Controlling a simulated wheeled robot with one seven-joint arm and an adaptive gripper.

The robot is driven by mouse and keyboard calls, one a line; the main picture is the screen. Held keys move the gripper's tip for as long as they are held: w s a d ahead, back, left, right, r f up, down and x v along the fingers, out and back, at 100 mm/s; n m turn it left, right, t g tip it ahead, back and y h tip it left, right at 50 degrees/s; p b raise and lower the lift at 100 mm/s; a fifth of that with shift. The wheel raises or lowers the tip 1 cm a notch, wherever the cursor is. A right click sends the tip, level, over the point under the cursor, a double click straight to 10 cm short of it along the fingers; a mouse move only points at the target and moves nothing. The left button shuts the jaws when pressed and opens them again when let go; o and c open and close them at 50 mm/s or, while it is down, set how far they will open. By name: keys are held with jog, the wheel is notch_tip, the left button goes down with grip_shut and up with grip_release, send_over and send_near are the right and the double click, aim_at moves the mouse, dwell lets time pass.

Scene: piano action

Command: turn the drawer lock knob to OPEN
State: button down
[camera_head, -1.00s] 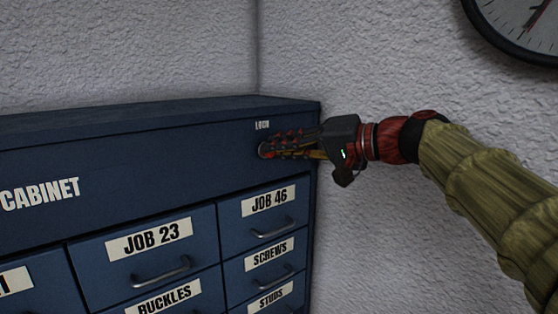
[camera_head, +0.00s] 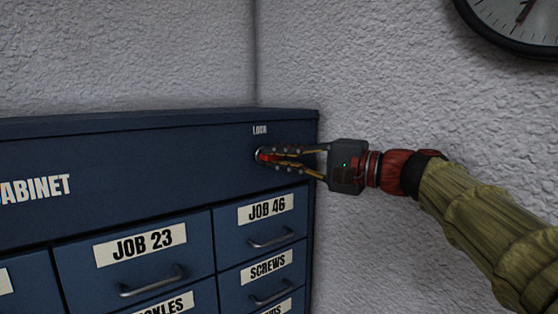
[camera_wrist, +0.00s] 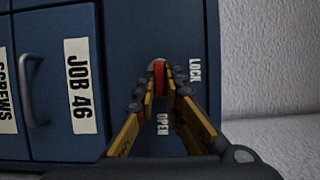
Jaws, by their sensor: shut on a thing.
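The lock knob is a small red bar on a round light plate (camera_head: 259,154) at the upper right of the blue cabinet's front. In the wrist view the red knob (camera_wrist: 158,70) stands between my fingertips, beside the words LOCK (camera_wrist: 195,70) and OPEN (camera_wrist: 163,124). My gripper (camera_head: 266,157) reaches in from the right and is shut on the knob. Its fingers hide part of the knob and plate. In the wrist view the knob's visible face runs roughly along the line of the fingers.
The blue cabinet (camera_head: 150,170) has labelled drawers below, including JOB 23 (camera_head: 140,243), JOB 46 (camera_head: 265,209) and SCREWS (camera_head: 267,265), with protruding metal handles. A white textured wall (camera_head: 400,100) stands close on the right. A round clock (camera_head: 520,20) hangs at the upper right.

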dwell(0.3)
jog(key=c, duration=2)
grip_release()
jog(key=shift+o, duration=0.6)
